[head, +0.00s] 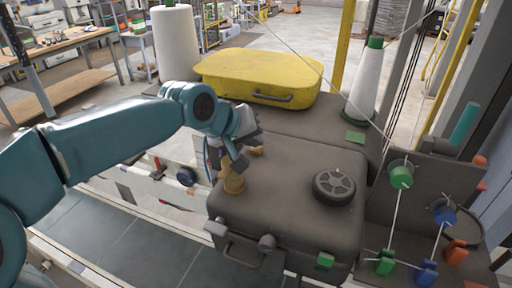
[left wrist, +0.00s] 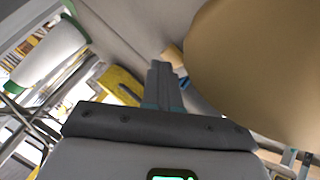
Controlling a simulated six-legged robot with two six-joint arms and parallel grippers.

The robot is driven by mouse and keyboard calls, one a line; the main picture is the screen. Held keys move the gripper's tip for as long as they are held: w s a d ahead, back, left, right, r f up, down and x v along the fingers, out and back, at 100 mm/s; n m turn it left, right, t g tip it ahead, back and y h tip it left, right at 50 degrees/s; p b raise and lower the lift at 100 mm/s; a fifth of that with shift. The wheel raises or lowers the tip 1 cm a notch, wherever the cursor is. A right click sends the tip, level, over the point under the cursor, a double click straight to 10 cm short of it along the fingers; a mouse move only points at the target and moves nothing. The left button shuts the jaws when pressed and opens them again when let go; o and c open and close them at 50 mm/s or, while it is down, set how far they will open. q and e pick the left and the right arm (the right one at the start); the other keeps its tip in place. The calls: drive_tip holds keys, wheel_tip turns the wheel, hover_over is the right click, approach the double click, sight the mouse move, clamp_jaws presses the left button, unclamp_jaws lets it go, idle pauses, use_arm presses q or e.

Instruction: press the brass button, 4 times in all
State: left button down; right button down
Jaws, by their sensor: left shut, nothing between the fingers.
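The brass button (head: 234,184) is a tan, rounded knob standing on the left part of the dark machine top in the head view. A large smooth tan shape (left wrist: 262,62), which looks like the button close up, fills the upper right of the left wrist view. My left gripper (head: 238,164) is shut and empty, pointing down right beside the button. Its closed fingers (left wrist: 162,85) show to the left of the tan shape in the wrist view. I cannot tell whether they touch the button. My right gripper is out of view.
A smaller tan piece (head: 257,151) sits just behind the gripper. A black handwheel (head: 334,186) lies on the machine top (head: 290,220) to the right. A yellow case (head: 262,75) and white thread cones (head: 175,45) stand behind. Coloured spools and threads are at the right.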

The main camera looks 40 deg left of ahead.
sight(253, 150)
use_arm(q)
drive_tip(key=shift+r+p, duration=0.8)
drive_tip(key=shift+r, duration=0.15)
wheel_tip(253, 150, up, 6)
drive_tip(key=p, duration=0.4)
drive_tip(key=shift+p, duration=0.4)
idle(0.4)
